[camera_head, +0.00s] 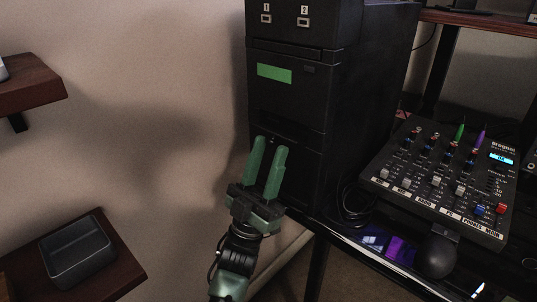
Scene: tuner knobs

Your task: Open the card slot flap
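A black tower unit (287,97) stands upright in the middle of the head view, with a green label or screen (274,73) on its front. A dark recessed strip (290,129) crosses the front lower down. I cannot clearly tell which dark panel is the card slot flap, or whether it is open. My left gripper (271,146) points up in front of the tower's lower front. Its two green fingers are apart with nothing between them. They hide part of the front, and I cannot tell whether they touch it. My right gripper is out of view.
A mixer (440,181) with knobs and sliders sits on the desk at right. Black cables (355,205) and a dark rounded object (436,256) lie in front. A wooden shelf (118,270) holds a dark box (77,252) at lower left.

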